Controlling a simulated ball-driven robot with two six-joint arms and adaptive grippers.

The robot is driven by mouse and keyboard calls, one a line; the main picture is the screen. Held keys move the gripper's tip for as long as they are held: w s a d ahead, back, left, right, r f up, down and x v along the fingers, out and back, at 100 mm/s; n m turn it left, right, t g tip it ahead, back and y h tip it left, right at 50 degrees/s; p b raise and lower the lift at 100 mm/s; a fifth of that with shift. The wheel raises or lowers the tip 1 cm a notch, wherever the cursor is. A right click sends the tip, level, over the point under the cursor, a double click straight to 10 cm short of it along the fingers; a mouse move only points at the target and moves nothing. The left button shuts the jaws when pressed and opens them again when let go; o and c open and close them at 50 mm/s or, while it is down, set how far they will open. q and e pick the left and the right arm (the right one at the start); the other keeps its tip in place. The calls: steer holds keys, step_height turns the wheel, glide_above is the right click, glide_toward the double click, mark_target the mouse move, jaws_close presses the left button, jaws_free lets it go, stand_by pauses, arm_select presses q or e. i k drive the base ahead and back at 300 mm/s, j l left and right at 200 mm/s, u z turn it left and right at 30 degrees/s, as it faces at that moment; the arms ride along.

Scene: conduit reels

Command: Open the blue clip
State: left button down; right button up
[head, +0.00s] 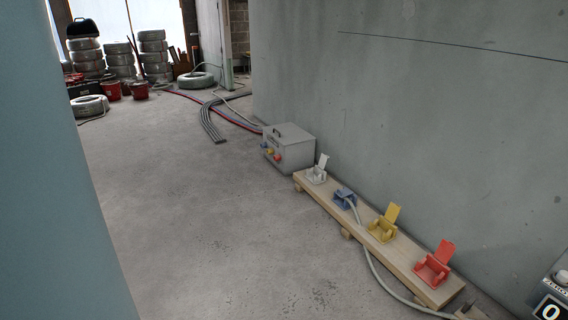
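The blue clip (343,197) sits on a low wooden plank (323,208) along the wall, between the white clip (317,170) and the yellow clip (383,225). Its lid looks folded down, while the white, yellow and red (434,265) clips have their lids standing up. A grey conduit (368,254) runs from the blue clip along the front of the plank to the lower right. Whether the conduit passes inside the clip is too small to tell. Neither of my grippers is in view.
A grey box (290,146) with coloured sockets stands at the plank's far end. The concrete floor (200,215) before the plank is clear. A pale blue surface (50,210) blocks the left side.

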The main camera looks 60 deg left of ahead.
mark_target(346, 192)
steer(key=u, duration=1.45)
steer(key=i+j, duration=0.1)
steer(key=i, duration=0.5)
